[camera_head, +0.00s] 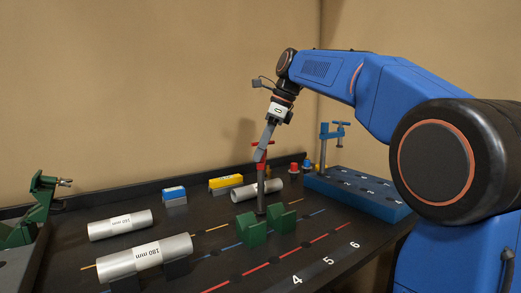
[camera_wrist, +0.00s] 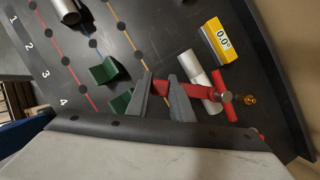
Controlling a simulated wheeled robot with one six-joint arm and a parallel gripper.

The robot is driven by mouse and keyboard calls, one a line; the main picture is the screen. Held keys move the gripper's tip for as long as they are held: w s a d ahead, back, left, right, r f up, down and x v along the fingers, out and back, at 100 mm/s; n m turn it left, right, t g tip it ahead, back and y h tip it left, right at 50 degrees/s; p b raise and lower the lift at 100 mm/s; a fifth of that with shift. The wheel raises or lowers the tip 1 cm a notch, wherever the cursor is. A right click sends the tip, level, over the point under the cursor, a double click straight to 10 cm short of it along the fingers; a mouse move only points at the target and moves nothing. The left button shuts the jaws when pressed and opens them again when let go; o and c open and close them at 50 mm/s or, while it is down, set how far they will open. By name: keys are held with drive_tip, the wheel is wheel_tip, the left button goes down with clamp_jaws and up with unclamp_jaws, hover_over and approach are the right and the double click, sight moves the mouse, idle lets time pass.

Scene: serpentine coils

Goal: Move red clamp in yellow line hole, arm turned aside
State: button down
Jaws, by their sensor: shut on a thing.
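The red clamp (camera_head: 261,167) is upright in my gripper (camera_head: 266,137), its dark post reaching down behind the green V-blocks (camera_head: 251,231). The post's foot is partly hidden; I cannot tell whether it is in a hole. In the wrist view my gripper (camera_wrist: 166,92) is shut on the clamp, and its red arm (camera_wrist: 198,92) points right, over a silver cylinder (camera_wrist: 217,81). The yellow line (camera_wrist: 125,33) runs past the V-blocks towards the fingers, with dark holes along it. The yellow line also shows in the head view (camera_head: 215,228).
Two cylinders marked 180 mm (camera_head: 119,225) lie at the left. A yellow level (camera_head: 226,181) and a blue block (camera_head: 174,192) stand at the back. A blue rack (camera_head: 352,192) with a blue clamp (camera_head: 324,142) is on the right. A green clamp (camera_head: 42,203) stands far left.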

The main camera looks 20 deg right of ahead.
drive_tip(key=shift+f, duration=0.15)
drive_tip(key=c, duration=1.5)
unclamp_jaws()
drive_tip(key=shift+f, duration=0.1)
drive_tip(key=v, duration=1.7)
drive_tip(key=shift+s+r, duration=0.15)
drive_tip(key=shift+r, duration=0.2)
